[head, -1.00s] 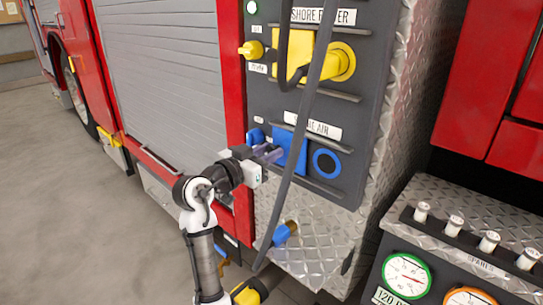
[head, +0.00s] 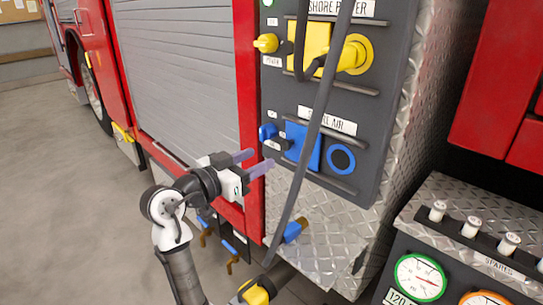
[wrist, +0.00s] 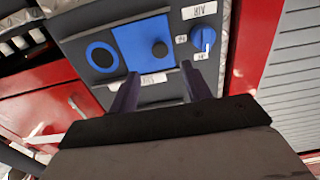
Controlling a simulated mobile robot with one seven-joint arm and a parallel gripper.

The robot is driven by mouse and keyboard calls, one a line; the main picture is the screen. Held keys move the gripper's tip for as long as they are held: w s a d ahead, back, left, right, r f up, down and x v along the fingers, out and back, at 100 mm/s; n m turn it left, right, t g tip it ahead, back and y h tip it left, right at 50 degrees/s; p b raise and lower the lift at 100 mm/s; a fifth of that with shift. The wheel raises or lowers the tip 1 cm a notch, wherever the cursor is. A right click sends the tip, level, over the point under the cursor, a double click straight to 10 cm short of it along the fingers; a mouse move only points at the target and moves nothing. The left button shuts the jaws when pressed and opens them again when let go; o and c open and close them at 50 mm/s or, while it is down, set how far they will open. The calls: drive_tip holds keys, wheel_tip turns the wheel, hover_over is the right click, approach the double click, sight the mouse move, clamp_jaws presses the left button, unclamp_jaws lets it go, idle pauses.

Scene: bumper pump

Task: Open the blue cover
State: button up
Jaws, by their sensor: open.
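The blue cover (head: 302,143) is a square plate on the dark panel, under an air label and left of a blue ring (head: 342,159) in the head view. A hose partly hides its right side. The wrist view shows the cover (wrist: 133,44) flat against the panel, with a dark round knob (wrist: 159,48) on it. The blue ring (wrist: 101,57) is beside it, not under it. My gripper (head: 257,161) is open and empty, left of the cover and apart from it. In the wrist view its fingers (wrist: 159,88) point toward the cover.
A blue switch (head: 268,131) sits just left of the cover. A dark hose (head: 311,133) hangs across the panel front. A yellow cover (head: 310,45) and plug (head: 355,54) are above. A diamond-plate ledge (head: 325,240) is below. The floor at left is clear.

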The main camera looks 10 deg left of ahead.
drive_tip(key=v, duration=0.5)
drive_tip(key=shift+s+a+b, duration=0.1)
drive_tip(key=shift+s+b, duration=0.05)
drive_tip(key=shift+b, duration=0.15)
